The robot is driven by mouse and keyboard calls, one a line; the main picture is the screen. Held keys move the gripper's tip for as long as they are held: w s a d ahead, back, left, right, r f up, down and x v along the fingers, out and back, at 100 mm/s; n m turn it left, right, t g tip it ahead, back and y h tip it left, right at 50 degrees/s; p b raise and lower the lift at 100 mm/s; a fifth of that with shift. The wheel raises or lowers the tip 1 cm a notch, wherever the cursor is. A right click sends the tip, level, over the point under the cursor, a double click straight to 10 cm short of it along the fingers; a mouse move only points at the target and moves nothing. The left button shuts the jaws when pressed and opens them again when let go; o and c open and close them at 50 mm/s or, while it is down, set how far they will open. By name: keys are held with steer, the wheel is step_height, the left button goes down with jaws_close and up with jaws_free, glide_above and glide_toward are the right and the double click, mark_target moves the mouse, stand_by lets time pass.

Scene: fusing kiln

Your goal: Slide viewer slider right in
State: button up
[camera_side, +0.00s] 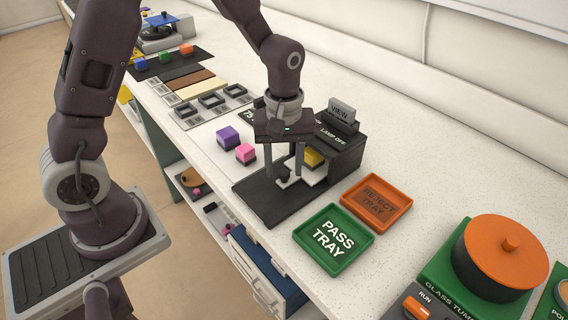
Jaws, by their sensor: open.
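The viewer (340,157) is a dark box on a black base (268,208), with a "VIEW" tag on top and "LAMP OFF" on its upper edge. A pale slider (312,178) with a small dark knob (284,178) sits on the base at the box's front. A yellow block (313,157) is on the slider, partly hidden by a finger. My gripper (284,176) points down over the slider, fingers apart, one on each side of the knob. I cannot tell whether the fingers touch it.
A purple block (228,136) and a pink block (245,153) lie left of the viewer. The green pass tray (333,263) and orange reject tray (405,200) are to its right, both empty. A glass tumbler (500,258) stands farther right. The counter behind is clear.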

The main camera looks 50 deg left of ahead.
step_height(320, 180, up, 7)
steer(key=shift+r, duration=0.1)
steer(key=c, duration=0.3)
steer(key=n, duration=0.2)
steer(key=s+f+n+g, duration=0.1)
steer(key=n, duration=0.2)
steer(key=a+n+g, duration=0.1)
steer(key=n, duration=0.1)
steer(key=shift+s+f+n, duration=0.15)
steer(key=shift+s+n, duration=0.15)
steer(key=shift+s, duration=0.05)
jaws_close()
steer(key=s+f+n, duration=0.1)
steer(key=f+n, duration=0.1)
steer(key=n, duration=0.4)
steer(key=s+f+n+g, duration=0.1)
steer(key=s+n, duration=0.1)
steer(key=n, duration=0.3)
steer(key=s+d+f+n+g, duration=0.1)
steer(key=f+n, duration=0.1)
steer(key=n, duration=0.4)
steer(key=shift+s+f+n, duration=0.15)
steer(key=shift+f+n, duration=0.15)
steer(key=shift+f, duration=0.05)
steer(key=shift+w+f, duration=0.1)
steer(key=shift+w, duration=1.95)
